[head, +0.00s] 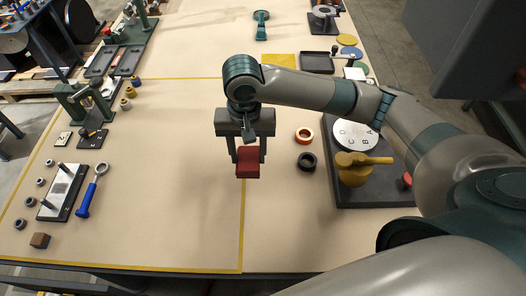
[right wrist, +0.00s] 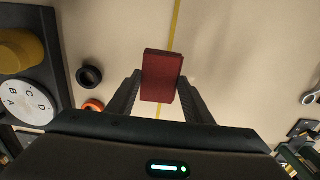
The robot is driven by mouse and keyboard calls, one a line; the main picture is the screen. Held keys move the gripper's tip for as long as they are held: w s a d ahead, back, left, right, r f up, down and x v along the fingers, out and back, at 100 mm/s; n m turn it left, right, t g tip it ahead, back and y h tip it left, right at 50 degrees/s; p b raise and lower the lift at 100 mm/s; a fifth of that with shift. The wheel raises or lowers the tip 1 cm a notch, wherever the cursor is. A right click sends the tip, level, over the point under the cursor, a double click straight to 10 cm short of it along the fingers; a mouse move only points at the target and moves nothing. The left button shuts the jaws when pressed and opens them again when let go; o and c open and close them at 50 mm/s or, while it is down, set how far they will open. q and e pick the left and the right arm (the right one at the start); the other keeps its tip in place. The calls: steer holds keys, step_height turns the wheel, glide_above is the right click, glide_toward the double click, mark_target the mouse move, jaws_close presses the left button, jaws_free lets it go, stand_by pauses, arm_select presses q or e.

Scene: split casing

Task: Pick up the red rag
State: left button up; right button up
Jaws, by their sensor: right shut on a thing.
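The red rag (head: 248,163) is a small dark red folded block. My right gripper (head: 248,174) is shut on it over the middle of the table. In the right wrist view the red rag (right wrist: 161,76) sits between the two fingertips of the right gripper (right wrist: 160,88), with a finger on each side. The rag appears held above the table top, though its exact height is hard to tell. My left gripper is not in view.
A black ring (head: 306,162) and an orange ring (head: 304,135) lie right of the rag. A dark base with a lettered dial (head: 355,135) stands farther right. A blue-handled wrench (head: 92,190) lies at left. Bare table (head: 180,210) is free at front.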

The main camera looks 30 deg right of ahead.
mark_target(237, 166)
steer(key=shift+s+a+r, duration=0.25)
steer(key=shift+a+r, duration=0.3)
steer(key=shift+a, duration=0.35)
steer(key=shift+s+a+r, duration=0.25)
steer(key=shift+a+r, duration=0.3)
steer(key=shift+a, duration=0.3)
steer(key=shift+o, duration=1)
steer(key=shift+c, duration=0.5)
